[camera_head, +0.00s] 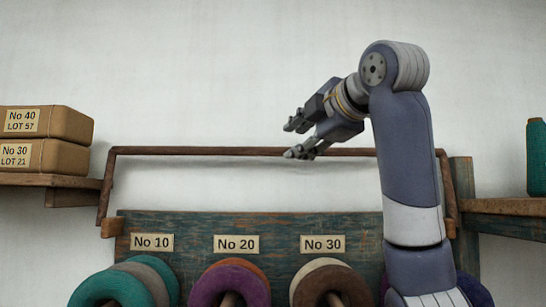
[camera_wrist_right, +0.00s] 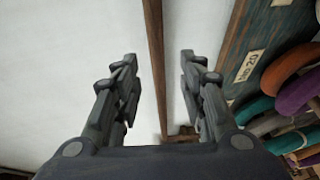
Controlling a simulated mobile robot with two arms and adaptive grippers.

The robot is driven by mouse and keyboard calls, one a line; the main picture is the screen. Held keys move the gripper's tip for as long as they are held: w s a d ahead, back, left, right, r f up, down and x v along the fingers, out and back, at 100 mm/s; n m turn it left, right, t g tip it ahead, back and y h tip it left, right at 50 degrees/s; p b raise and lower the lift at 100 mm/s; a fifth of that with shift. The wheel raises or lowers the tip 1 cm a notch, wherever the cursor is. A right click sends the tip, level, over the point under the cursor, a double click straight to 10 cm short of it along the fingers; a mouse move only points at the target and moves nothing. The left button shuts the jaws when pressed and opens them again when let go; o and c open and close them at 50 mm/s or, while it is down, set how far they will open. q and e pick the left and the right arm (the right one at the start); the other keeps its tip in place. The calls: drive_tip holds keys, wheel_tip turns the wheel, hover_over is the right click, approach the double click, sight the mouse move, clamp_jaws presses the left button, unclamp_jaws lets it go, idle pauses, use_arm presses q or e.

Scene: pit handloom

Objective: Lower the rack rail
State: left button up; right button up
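The rack rail (camera_head: 215,151) is a thin dark brown bar, raised level above the blue-green rack board (camera_head: 190,222), with a side arm running down at each end. My right gripper (camera_head: 295,139) is open beside the rail near its middle, one finger above and one below it in the picture. In the right wrist view the rail (camera_wrist_right: 155,60) passes between the two open fingers (camera_wrist_right: 158,75), with a gap on both sides. I see no contact. My left gripper is not in view.
Yarn rings in teal (camera_head: 112,288), purple (camera_head: 229,284) and brown (camera_head: 329,285) hang on pegs below labels No 10, No 20 and No 30. Boxes (camera_head: 45,122) sit on a left shelf (camera_head: 35,180). A teal cone (camera_head: 537,158) stands on the right shelf (camera_head: 505,206).

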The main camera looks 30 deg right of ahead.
sight(283, 150)
drive_tip(key=w+p, duration=0.2)
drive_tip(key=p, duration=0.1)
drive_tip(key=shift+w+r, duration=0.25)
drive_tip(key=w, duration=0.2)
drive_tip(key=w+f+p, duration=0.1)
drive_tip(key=w, duration=0.1)
drive_tip(key=shift+d, duration=0.1)
drive_tip(key=shift+w+d+f+p, duration=0.1)
drive_tip(key=shift+w+f+p, duration=0.25)
drive_tip(key=shift+w, duration=0.4)
drive_tip(key=shift+s+r, duration=0.1)
drive_tip(key=shift+s, duration=0.1)
drive_tip(key=c, duration=0.7)
clamp_jaws()
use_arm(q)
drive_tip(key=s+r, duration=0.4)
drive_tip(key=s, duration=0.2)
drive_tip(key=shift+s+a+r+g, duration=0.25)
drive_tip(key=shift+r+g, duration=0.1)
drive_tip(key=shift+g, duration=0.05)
